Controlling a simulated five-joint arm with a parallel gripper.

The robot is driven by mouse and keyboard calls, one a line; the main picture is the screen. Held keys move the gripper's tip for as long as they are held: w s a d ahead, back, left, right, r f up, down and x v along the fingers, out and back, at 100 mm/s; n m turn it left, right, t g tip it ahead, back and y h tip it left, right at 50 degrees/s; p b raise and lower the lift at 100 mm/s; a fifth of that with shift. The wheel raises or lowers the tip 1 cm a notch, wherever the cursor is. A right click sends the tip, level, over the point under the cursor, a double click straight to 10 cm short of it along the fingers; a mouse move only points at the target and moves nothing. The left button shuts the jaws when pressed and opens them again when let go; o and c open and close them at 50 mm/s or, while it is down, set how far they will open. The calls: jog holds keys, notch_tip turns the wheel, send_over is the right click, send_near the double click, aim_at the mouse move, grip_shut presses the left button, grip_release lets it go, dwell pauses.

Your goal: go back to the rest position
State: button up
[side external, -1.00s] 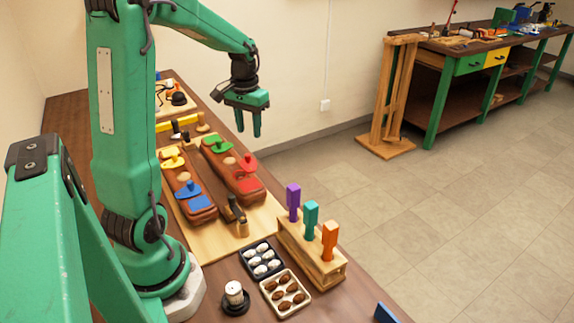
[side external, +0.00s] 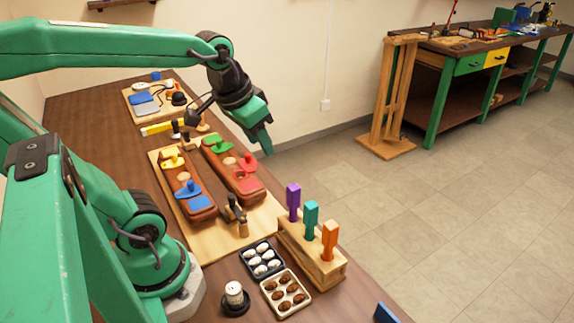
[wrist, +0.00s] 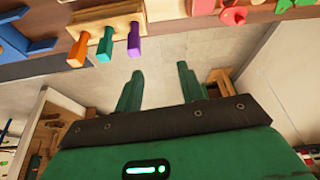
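My gripper (side external: 265,148) hangs in the air beyond the right edge of the bench, tilted, touching nothing. In the wrist view (wrist: 160,72) its two green fingers stand apart with only floor between them. Two brown saddle blocks lie on a pale wooden board (side external: 212,240). The left block (side external: 183,180) bears a yellow and a blue knobbed piece; the right block (side external: 232,170) bears a green and a red one. A wooden rack (side external: 315,257) holds purple (side external: 293,198), teal (side external: 311,217) and orange (side external: 329,236) tools upright.
A dark tray (side external: 262,262) of white pieces and a light tray (side external: 286,294) of brown pieces stand near the rack, beside a white spool (side external: 234,294). Clamps, a yellow bar and a far tray (side external: 133,108) lie behind. Open floor (side external: 460,220) is to the right.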

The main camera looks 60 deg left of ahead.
jog(key=shift+m+t+h, duration=0.3)
jog(key=shift+m+t, duration=0.3)
jog(key=shift+s+d+f, duration=0.1)
jog(key=shift+s+d, duration=1.7)
jog(key=shift+d, duration=0.05)
